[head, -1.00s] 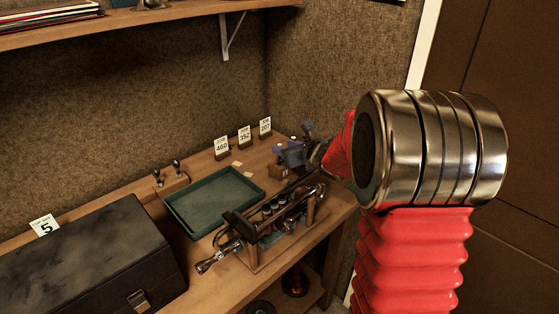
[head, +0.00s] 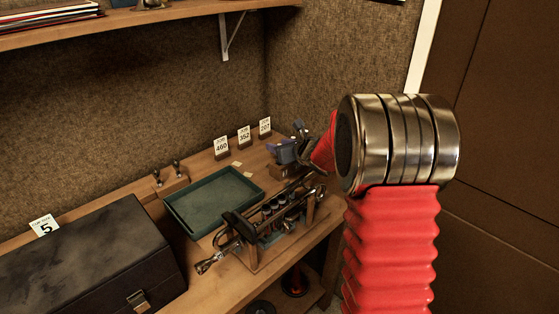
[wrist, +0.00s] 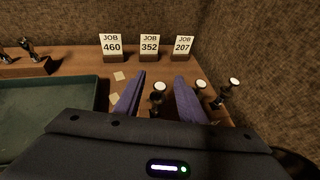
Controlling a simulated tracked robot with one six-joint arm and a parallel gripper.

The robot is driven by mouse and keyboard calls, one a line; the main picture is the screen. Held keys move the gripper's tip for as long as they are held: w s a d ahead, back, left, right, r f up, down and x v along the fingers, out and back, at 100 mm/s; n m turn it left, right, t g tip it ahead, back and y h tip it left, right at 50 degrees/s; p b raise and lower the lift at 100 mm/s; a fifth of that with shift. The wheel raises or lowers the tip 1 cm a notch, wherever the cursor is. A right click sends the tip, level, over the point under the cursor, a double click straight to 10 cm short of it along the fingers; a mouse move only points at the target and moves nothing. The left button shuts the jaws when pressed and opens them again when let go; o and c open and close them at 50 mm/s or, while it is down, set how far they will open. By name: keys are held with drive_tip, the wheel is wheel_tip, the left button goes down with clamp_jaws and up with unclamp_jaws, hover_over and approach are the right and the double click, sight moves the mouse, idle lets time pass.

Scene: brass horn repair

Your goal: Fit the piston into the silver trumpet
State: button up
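The silver trumpet (head: 285,212) lies in a wooden cradle on the bench in the head view. My gripper also shows small in the head view (head: 288,151), above a brown wooden block (head: 281,172) at the bench's right end. Two more white-topped pieces stand to the right, one beside the right finger (wrist: 200,84) and one farther right (wrist: 234,83).
A green tray (head: 214,176) lies left of the cradle. A dark case (head: 90,255) is at the front left. Job cards 460 (head: 221,146), 352 (head: 243,136) and 207 (head: 265,126) stand at the back. A small block with two pieces (head: 170,185) stands behind the tray.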

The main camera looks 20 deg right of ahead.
clamp_jaws()
idle(0.4)
